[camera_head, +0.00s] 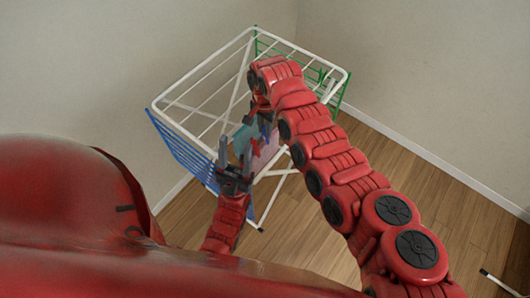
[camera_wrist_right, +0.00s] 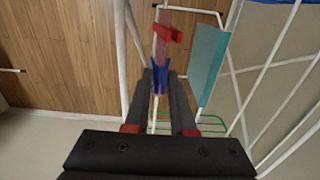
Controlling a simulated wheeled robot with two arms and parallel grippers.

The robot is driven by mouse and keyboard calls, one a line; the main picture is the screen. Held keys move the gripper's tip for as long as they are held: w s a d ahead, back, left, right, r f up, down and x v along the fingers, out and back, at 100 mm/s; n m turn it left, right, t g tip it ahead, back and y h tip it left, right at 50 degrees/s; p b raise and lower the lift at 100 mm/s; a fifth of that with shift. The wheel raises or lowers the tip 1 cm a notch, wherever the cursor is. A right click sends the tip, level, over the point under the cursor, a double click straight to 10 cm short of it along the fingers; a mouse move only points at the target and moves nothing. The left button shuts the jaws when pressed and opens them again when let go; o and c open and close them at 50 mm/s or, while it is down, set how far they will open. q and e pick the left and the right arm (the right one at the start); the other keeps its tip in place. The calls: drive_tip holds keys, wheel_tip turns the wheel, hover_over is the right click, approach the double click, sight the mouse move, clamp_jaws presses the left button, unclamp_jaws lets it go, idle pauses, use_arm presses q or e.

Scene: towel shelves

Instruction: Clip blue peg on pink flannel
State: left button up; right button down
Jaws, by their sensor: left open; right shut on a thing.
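The pink flannel (camera_wrist_right: 173,18) hangs on the rack and is seen nearly edge-on in the right wrist view; part of it shows in the head view (camera_head: 267,152). A red peg (camera_wrist_right: 167,33) sits on it. My right gripper (camera_wrist_right: 160,78) is shut on the blue peg (camera_wrist_right: 160,75), whose tip overlaps the flannel's near end. I cannot tell whether the peg grips the cloth. My left gripper (camera_head: 236,176) is open and empty, low in front of the rack. My right arm hides part of the rack in the head view.
A teal flannel (camera_wrist_right: 209,62) hangs beside the pink one. The white drying rack (camera_head: 208,68) has a blue side panel (camera_head: 180,145) and a green one (camera_head: 342,97).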

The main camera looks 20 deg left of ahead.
drive_tip(key=shift+f+b, duration=1)
drive_tip(key=shift+f, duration=0.2)
idle(0.3)
drive_tip(key=shift+c, duration=1.8)
unclamp_jaws()
drive_tip(key=shift+r, duration=0.1)
drive_tip(key=shift+r+p, duration=0.6)
drive_tip(key=shift+r, duration=0.7)
wheel_tip(320, 180, up, 4)
drive_tip(key=shift+r+p, duration=0.1)
drive_tip(key=shift+p, duration=0.25)
